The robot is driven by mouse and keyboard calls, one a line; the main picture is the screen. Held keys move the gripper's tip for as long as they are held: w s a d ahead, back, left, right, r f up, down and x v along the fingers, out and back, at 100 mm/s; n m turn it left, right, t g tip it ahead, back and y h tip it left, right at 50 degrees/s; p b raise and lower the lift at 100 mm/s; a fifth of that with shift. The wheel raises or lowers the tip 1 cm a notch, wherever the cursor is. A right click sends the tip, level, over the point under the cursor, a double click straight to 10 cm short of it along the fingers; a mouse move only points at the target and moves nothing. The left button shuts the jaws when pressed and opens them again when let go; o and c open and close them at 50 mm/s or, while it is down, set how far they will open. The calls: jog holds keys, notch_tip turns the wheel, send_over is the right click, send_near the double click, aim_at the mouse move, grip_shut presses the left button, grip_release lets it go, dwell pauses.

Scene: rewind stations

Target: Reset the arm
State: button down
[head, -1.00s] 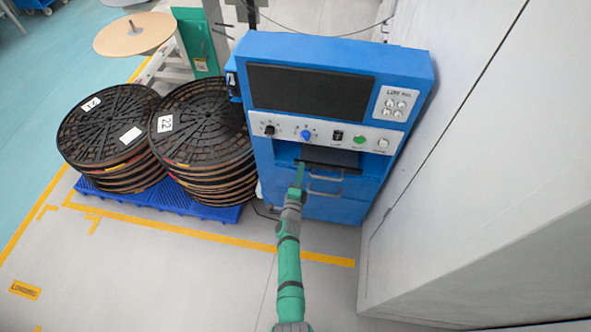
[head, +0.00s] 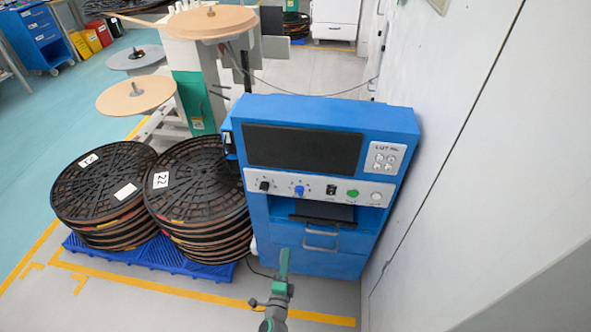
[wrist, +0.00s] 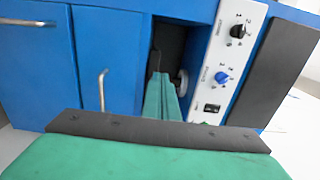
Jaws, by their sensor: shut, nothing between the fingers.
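My arm's green gripper (head: 284,262) shows in the head view, low in front of the blue control cabinet (head: 258,215). It is shut and empty, and stands apart from the cabinet's drawers. In the wrist view the shut green fingers (wrist: 162,100) point toward the dark recess (wrist: 168,50) of the cabinet, beside a round pale part. The cabinet carries a dark screen (head: 303,148), a panel with a black knob, a blue knob (head: 299,190) and a green button (head: 352,193).
Two stacks of black reels (head: 196,185) stand on a blue pallet (head: 150,255) left of the cabinet. A pale wall (head: 480,200) closes off the right side. A rewind machine with round tan plates (head: 136,95) stands behind. Floor is free in front.

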jog(key=s+d+r+n, duration=0.2)
jog(key=s+n, duration=0.2)
jog(key=s, duration=0.7)
jog(key=s+d+r+n, duration=0.25)
jog(key=s+n, duration=0.25)
jog(key=s, duration=0.7)
jog(key=s+d+r+n+g+y, duration=0.1)
jog(key=s+d+r+n+g, duration=0.1)
jog(key=s+r+n, duration=0.7)
jog(key=s+r, duration=0.8)
jog(key=r, duration=0.1)
jog(key=shift+n+g, duration=0.3)
jog(key=shift+n, duration=0.1)
jog(key=shift+a, duration=0.1)
